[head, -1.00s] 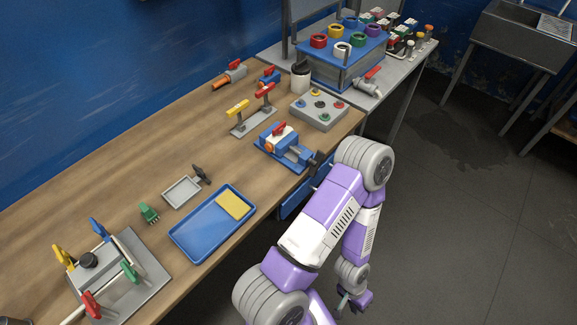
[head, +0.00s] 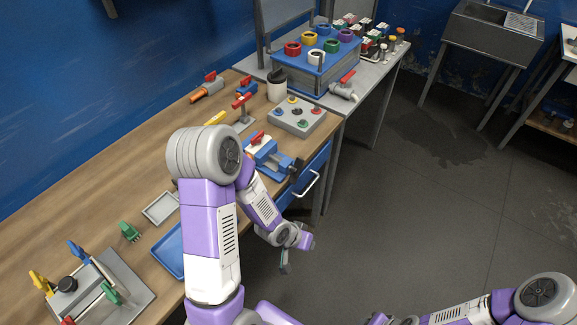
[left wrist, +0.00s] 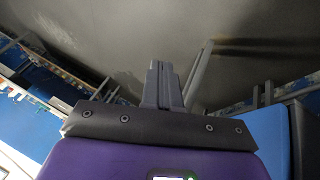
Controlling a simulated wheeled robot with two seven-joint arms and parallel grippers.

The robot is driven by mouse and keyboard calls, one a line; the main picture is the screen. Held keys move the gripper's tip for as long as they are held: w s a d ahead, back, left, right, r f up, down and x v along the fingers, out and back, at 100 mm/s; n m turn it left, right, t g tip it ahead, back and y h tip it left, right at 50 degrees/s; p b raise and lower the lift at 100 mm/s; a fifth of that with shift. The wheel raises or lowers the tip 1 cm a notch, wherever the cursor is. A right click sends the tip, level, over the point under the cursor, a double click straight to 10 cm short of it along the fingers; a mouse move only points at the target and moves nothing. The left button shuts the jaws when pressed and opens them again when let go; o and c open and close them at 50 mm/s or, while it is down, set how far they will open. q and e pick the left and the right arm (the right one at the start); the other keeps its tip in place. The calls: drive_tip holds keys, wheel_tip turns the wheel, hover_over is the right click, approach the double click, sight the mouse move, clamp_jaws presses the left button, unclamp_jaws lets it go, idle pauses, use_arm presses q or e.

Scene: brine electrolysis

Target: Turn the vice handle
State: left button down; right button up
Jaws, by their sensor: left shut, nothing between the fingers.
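The blue vice (head: 266,154) stands at the bench's front edge in the head view, partly hidden behind my left arm. A red and white piece sits on its top. A dark grey part, apparently the handle (head: 296,168), sticks out at its front end past the bench edge. My left gripper (head: 285,267) hangs below and in front of the vice, over the floor, apart from it. In the left wrist view its fingers (left wrist: 161,82) are shut together and empty. My right arm shows at the bottom right of the head view; its gripper is out of the picture.
A blue drawer front with a handle (head: 307,184) lies under the bench beside my left gripper. A grey button box (head: 297,118) and a white container (head: 277,86) stand behind the vice. The blue tray (head: 168,252) is partly covered. The floor at right is open.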

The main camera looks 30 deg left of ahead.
use_arm(q)
drive_tip(key=a+r+m+t+y, duration=0.1)
drive_tip(key=a+r+t, duration=0.1)
drive_tip(key=a+r, duration=0.45)
drive_tip(key=a+r+t+y, duration=0.1)
drive_tip(key=a+r+t, duration=0.2)
drive_tip(key=r, duration=0.6)
drive_tip(key=a+r+m+t+y, duration=0.15)
drive_tip(key=a+r, duration=0.25)
drive_tip(key=r, duration=0.4)
drive_tip(key=b, duration=0.3)
approach(298, 164)
drive_tip(key=shift+h, duration=0.45)
drive_tip(key=x, duration=0.6)
drive_tip(key=shift+s+a+f, duration=0.1)
drive_tip(key=shift+a+f, duration=0.05)
drive_tip(key=shift+a, duration=0.15)
drive_tip(key=shift+w+f+b, duration=0.15)
drive_tip(key=shift+w+b, duration=0.2)
drive_tip(key=shift+w, duration=0.1)
